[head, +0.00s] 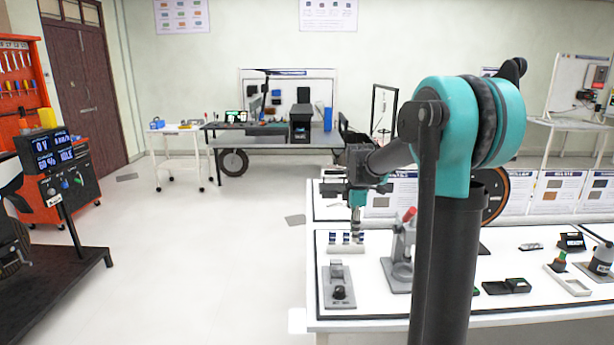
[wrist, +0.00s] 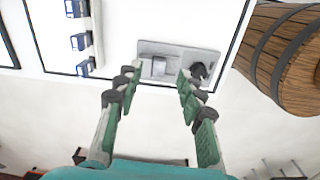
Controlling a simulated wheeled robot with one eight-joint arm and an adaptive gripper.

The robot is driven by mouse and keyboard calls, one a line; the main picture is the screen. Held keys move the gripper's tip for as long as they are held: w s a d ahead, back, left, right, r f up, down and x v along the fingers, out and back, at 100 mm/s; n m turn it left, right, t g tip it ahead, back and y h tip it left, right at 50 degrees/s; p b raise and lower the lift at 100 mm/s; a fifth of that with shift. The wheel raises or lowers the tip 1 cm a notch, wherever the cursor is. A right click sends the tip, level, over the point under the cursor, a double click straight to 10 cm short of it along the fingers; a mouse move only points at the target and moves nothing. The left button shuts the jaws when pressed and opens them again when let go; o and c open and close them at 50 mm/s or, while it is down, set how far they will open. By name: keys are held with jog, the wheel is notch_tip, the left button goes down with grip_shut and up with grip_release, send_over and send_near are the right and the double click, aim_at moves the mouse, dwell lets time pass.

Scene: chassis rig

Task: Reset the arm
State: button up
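My gripper (head: 356,222) points down over the left part of the white worktable (head: 430,318). In the wrist view its two green-padded fingers (wrist: 157,88) are spread apart with nothing between them. A grey fixture plate (head: 338,290) with a block and a black knob lies near the table's front left; it also shows in the wrist view (wrist: 175,50), beyond the fingertips. A white rack (head: 346,249) with several small blue-and-white pieces is close to my gripper in the head view; it also shows in the wrist view (wrist: 92,45). My arm hides part of the table.
A grey stand with a red handle (head: 404,250) stands right of the rack. Black parts (head: 507,286) and a bottle (head: 601,260) are farther right. A brown barrel-like object (wrist: 285,50) shows in the wrist view. The floor (head: 230,270) left of the table is clear.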

jog(key=s+d+f+m+t, duration=0.1)
jog(key=s+f+m, duration=0.3)
jog(key=s, duration=0.5)
jog(key=s+d+f+m+t, duration=0.1)
jog(key=s+f+m, duration=0.3)
jog(key=s+m, duration=0.3)
jog(key=s+d+f+m+t, duration=0.1)
jog(key=s+f+m, duration=0.3)
jog(key=s, duration=0.6)
jog(key=shift+s+d+f+m+t, duration=0.2)
jog(key=shift+s+d+m+t, duration=0.25)
jog(key=shift+m, duration=0.55)
jog(key=shift+w+a, duration=0.1)
jog(key=shift+a, duration=0.05)
